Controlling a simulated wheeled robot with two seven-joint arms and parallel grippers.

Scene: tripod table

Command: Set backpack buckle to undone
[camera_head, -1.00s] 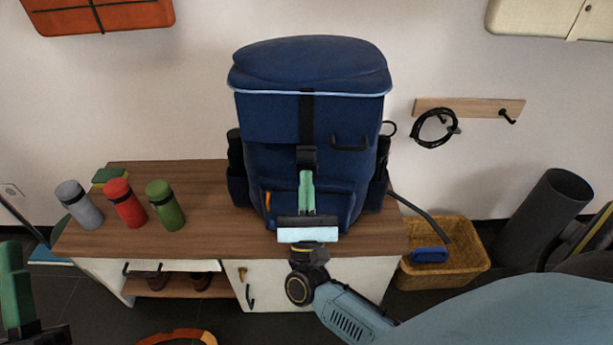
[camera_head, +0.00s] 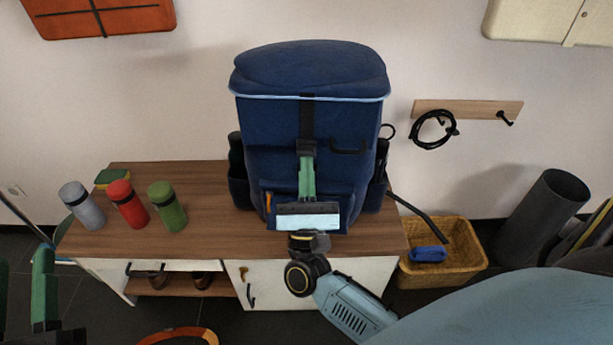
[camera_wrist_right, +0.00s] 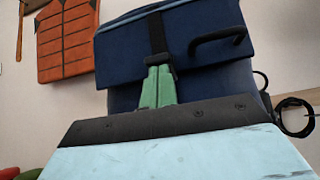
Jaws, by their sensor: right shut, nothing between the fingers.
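The blue backpack (camera_head: 270,130) stands upright on the wooden cabinet top. A black strap (camera_head: 306,115) runs down its front to the dark buckle (camera_head: 306,148). My right gripper (camera_head: 306,160) is shut, its green fingers pointing up with their tips at the buckle's lower edge. In the right wrist view the shut fingers (camera_wrist_right: 158,68) hide much of the buckle, and the strap (camera_wrist_right: 156,35) shows above them. I cannot tell whether the buckle is clasped. My left gripper (camera_head: 42,270) shows partly at the lower left, away from the backpack; its finger opening is unclear.
Grey (camera_head: 82,205), red (camera_head: 128,203) and green (camera_head: 167,206) bottles stand on the cabinet top (camera_head: 215,235) left of the backpack. A black handle (camera_head: 349,147) sits right of the buckle. A wicker basket (camera_head: 465,255) stands at right. A cable (camera_head: 434,130) hangs on the wall rack.

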